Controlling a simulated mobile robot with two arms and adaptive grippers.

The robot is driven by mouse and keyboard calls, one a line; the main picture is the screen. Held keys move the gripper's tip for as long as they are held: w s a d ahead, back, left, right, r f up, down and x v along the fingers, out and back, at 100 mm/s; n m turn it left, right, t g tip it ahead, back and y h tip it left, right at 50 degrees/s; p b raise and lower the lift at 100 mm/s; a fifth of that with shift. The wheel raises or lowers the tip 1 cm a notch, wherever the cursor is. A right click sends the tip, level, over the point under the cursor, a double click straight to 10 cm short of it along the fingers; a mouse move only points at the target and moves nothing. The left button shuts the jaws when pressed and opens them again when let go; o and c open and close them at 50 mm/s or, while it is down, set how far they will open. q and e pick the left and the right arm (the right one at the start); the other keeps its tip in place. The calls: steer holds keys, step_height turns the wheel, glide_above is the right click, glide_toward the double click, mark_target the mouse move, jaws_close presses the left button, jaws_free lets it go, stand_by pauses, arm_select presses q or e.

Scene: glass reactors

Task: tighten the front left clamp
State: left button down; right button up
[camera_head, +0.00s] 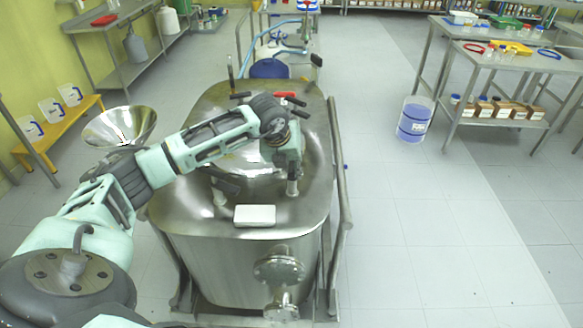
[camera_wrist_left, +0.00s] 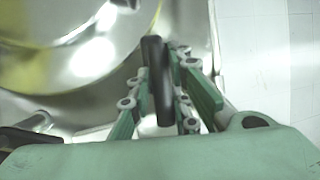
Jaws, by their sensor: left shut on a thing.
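The steel reactor (camera_head: 200,230) stands in front of me with a round lid on top. A clamp (camera_head: 225,188) with a dark handle sits at the lid's front left in the picture. My left gripper (camera_head: 292,185) reaches down at the lid's front right. In the left wrist view its green fingers (camera_wrist_left: 160,95) are shut on a black clamp handle (camera_wrist_left: 154,70), which stands between them. A second dark handle (camera_wrist_left: 15,137) shows at the lower left there. In the head view my gripper and wrist hide most of the gripped clamp. My right gripper is not in view.
A white box (camera_head: 255,215) lies on the reactor top near the front edge. A red handle (camera_head: 285,94) and a black handle (camera_head: 240,95) are at the back of the lid. A steel funnel (camera_head: 118,126) is at the left. The floor to the right is clear near the reactor.

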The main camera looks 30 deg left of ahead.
arm_select(q)
steer(key=n+y+b, duration=0.1)
steer(key=n, duration=0.1)
steer(key=n+b, duration=0.2)
steer(key=shift+d+f+n+y, duration=0.2)
steer(key=shift+n+y, duration=0.1)
steer(key=shift+y, duration=0.1)
steer(key=shift+r+n+g+y+b, duration=0.1)
steer(key=shift+n+g+y+b, duration=0.3)
steer(key=shift+n, duration=0.35)
steer(key=shift+r+n+g+y+b, duration=0.1)
steer(key=shift+n+g+b, duration=0.1)
steer(key=shift+n+b, duration=0.45)
steer(key=shift+a+r+n, duration=0.1)
steer(key=shift+n, duration=0.2)
steer(key=c, duration=1.7)
jaws_free()
steer(key=shift+w, duration=0.1)
steer(key=shift+o, duration=0.2)
steer(key=shift+r, duration=0.15)
steer(key=v, duration=1.1)
steer(key=shift+d+r, duration=0.25)
steer(key=shift+d, duration=0.05)
